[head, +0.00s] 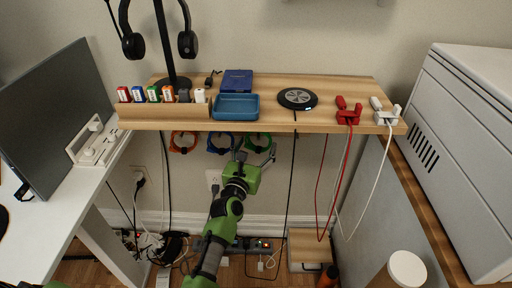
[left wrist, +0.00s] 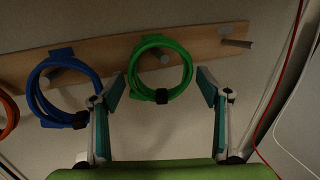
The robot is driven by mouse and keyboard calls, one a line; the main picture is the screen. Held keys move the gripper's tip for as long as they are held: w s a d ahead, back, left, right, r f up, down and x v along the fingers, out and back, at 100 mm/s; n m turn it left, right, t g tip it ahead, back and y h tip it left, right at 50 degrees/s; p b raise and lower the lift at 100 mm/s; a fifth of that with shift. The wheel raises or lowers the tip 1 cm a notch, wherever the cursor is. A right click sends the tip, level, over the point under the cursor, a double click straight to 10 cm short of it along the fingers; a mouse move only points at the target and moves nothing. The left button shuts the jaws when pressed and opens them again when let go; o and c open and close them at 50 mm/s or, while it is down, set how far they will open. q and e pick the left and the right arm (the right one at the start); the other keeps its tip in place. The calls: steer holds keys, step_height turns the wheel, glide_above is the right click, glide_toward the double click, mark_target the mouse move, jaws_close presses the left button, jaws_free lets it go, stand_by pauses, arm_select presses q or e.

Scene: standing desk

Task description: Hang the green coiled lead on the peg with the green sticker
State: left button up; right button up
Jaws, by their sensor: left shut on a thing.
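The green coiled lead (head: 262,147) is below the shelf's front edge; in the left wrist view (left wrist: 187,68) it is a ring with a black tie at its bottom. A grey peg (left wrist: 156,58) shows inside the ring, beside a green patch at its upper left, so the ring appears to be around this peg; whether it rests on it I cannot tell. My left gripper (head: 254,156) has its fingertips at either side of the ring, shut on it from outside; it also shows in the left wrist view (left wrist: 160,78). My right gripper is in neither view.
A blue coil (left wrist: 34,92) hangs on the peg to the left, with an orange coil (left wrist: 9,116) beyond it. A bare peg (left wrist: 237,43) is at the right of the wooden rail (left wrist: 110,50). A red cable (head: 338,190) and white cable hang right of my arm.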

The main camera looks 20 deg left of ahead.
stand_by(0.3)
arm_select(q)
steer(key=o, duration=1.2)
steer(key=shift+o, duration=0.2)
